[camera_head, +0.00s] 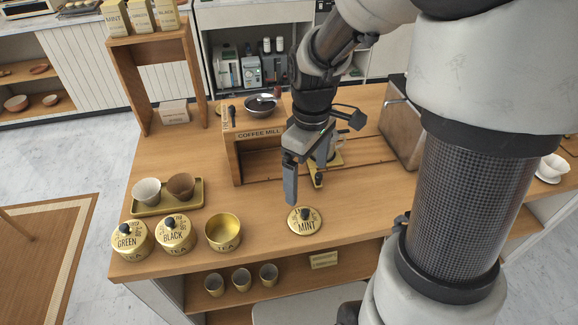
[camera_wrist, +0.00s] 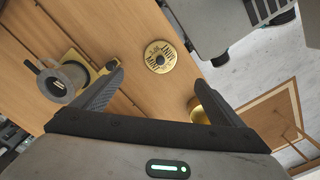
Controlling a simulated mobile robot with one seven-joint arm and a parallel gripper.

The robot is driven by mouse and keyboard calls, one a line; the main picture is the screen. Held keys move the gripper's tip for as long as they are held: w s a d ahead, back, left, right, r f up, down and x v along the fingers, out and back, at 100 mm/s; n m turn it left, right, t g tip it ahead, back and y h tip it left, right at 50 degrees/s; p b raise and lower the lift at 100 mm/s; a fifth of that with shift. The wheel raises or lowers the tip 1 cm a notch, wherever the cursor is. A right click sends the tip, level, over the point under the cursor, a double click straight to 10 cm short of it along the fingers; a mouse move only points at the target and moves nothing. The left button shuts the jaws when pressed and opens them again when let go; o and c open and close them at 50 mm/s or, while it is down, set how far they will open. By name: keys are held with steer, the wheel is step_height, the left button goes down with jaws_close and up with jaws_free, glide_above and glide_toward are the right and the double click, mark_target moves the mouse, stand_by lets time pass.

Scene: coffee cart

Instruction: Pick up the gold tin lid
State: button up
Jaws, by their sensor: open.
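The gold tin lid (camera_head: 305,221) is a round disc marked MINT with a dark knob. It lies flat on the wooden cart top near its front edge. In the wrist view the lid (camera_wrist: 160,57) shows beyond the fingertips, between their lines. My gripper (camera_head: 304,190) is open and empty, above the counter and a little behind the lid. Its two fingers spread apart in the wrist view (camera_wrist: 165,85). An open gold tin (camera_head: 223,231) stands left of the lid and also shows beside the right finger in the wrist view (camera_wrist: 201,110).
Lidded tins marked BLACK (camera_head: 177,235) and GREEN (camera_head: 130,240) stand further left. A tray (camera_head: 196,200) with two cups is behind them. A coffee mill box (camera_head: 237,165) stands behind left of my gripper. Cups (camera_head: 241,280) sit on the shelf below. Counter around the lid is clear.

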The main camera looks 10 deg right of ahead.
mark_target(305, 211)
step_height(305, 211, down, 15)
steer(key=shift+r+b, duration=0.2)
steer(key=shift+b, duration=0.3)
steer(key=shift+c, duration=0.4)
steer(key=c, duration=1.1)
